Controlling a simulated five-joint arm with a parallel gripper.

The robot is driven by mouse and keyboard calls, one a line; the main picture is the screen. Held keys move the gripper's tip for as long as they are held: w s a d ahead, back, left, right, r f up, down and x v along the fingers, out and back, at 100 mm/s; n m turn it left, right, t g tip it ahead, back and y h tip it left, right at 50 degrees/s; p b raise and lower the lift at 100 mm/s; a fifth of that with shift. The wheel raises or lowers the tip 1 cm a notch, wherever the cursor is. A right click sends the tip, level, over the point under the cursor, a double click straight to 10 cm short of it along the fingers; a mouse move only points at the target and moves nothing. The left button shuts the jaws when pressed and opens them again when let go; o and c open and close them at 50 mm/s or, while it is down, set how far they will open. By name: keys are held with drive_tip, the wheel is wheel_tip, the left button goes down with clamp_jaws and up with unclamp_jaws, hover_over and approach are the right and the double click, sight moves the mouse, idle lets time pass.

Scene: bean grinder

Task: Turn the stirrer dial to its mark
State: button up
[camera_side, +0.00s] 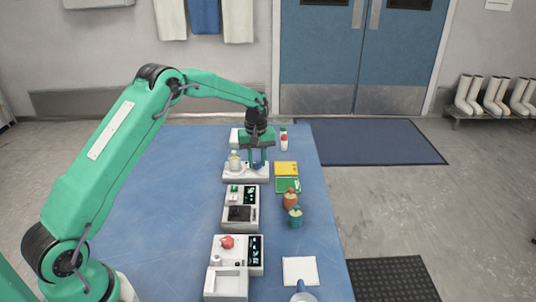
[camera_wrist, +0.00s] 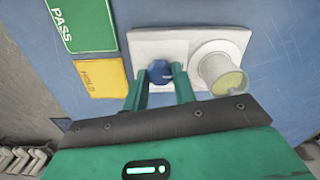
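The stirrer (camera_side: 236,178) is a white box near the far end of the blue table, and it also shows in the wrist view (camera_wrist: 140,45). Its blue dial (camera_wrist: 160,72) is on the front part, left of a round plate with a clear beaker (camera_wrist: 222,75) holding something yellowish. My gripper (camera_side: 257,158) points down over the stirrer. In the wrist view its two green fingers (camera_wrist: 160,78) stand on either side of the dial, very close to it. I cannot tell whether both touch it. The dial's mark is not visible.
A yellow HOLD card (camera_wrist: 102,78) and a green PASS card (camera_wrist: 85,22) lie beside the stirrer. Two white devices (camera_side: 229,215) (camera_side: 225,282), an orange jar (camera_side: 290,199) and a teal jar (camera_side: 295,217) stand nearer. The table's left part is bare.

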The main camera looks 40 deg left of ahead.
sight(257, 162)
drive_tip(key=shift+m, duration=0.3)
drive_tip(key=m, duration=0.8)
idle(0.4)
idle(0.4)
drive_tip(key=o, duration=1)
drive_tip(key=shift+r, duration=3.95)
